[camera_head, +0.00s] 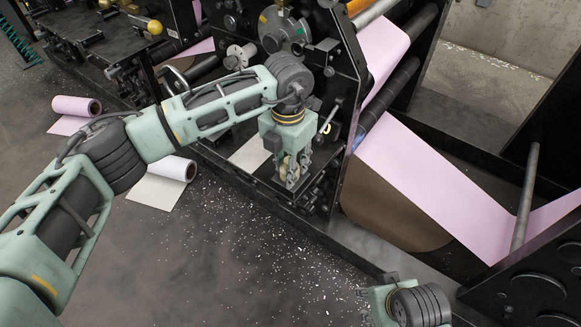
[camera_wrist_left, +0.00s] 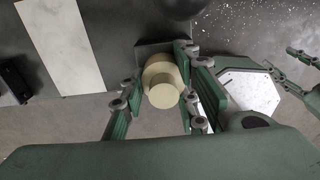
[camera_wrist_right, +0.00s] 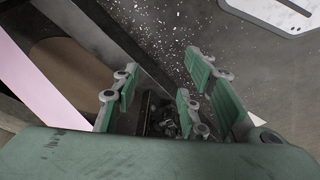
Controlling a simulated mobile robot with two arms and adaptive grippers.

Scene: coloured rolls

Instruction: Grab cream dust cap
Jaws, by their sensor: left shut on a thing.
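The cream dust cap (camera_wrist_left: 160,81) is a short, stepped round piece in the left wrist view. It sits between the fingers of my left gripper (camera_head: 290,178), which is shut on it. A small cream patch shows between these fingers in the head view, beside the dark machine frame; the fingers hide most of the cap there. My right gripper (camera_wrist_right: 168,95) is open and empty, its fingers apart over the floor beside the machine. In the head view it shows only partly, at the bottom right.
The machine carries a pink web (camera_head: 425,180) at the right. A pink roll (camera_head: 77,105) and a white roll (camera_head: 175,167) lie on the floor at the left. Dark machine frames crowd my left gripper. The grey floor in front is open, with scattered white scraps.

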